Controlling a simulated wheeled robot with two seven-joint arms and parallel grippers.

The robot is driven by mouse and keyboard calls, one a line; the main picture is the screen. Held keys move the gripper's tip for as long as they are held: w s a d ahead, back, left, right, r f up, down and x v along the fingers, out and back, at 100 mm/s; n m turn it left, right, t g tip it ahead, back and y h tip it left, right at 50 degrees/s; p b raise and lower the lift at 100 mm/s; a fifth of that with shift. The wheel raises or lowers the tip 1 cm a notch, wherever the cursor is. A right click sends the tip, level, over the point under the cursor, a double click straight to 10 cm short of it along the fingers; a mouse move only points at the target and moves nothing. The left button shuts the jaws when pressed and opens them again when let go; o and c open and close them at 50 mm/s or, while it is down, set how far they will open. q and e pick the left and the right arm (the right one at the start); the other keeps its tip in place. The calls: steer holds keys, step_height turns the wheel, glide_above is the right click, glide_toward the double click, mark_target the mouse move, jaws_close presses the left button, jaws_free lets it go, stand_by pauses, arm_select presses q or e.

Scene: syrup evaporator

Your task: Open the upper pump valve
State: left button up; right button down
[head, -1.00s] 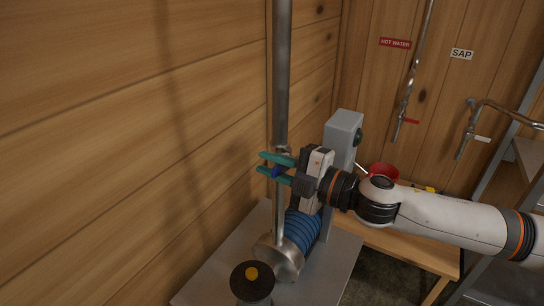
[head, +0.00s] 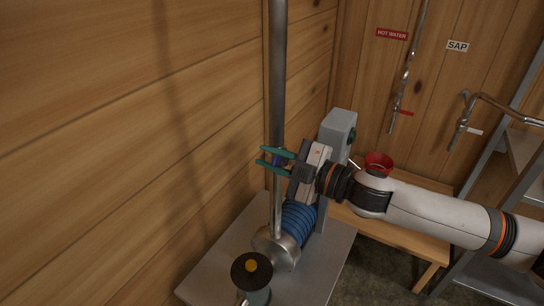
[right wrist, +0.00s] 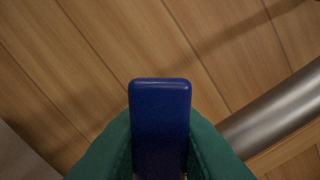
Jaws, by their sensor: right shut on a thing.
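The upper pump valve's blue handle (head: 278,160) is at the vertical steel pipe (head: 278,70) above the pump (head: 276,247). My right gripper (head: 266,157) reaches in from the right, with its green fingers on either side of the handle. In the right wrist view the flat blue handle (right wrist: 160,125) stands between the green fingers, which are shut on it. The steel pipe (right wrist: 275,110) passes to the right there. The valve body is mostly hidden by the fingers. My left gripper does not show.
The pump stands on a grey metal table (head: 215,262) with a blue ribbed part (head: 298,222) and a grey post (head: 337,135). A black round cap with a yellow centre (head: 251,270) stands in front. A red cup (head: 379,163) is behind my arm. The wooden wall is close on the left.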

steer(key=c, duration=1.3)
jaws_free()
steer(key=shift+b+v, duration=1.6)
steer(key=shift+v, duration=4.4)
steer(key=shift+c, duration=0.4)
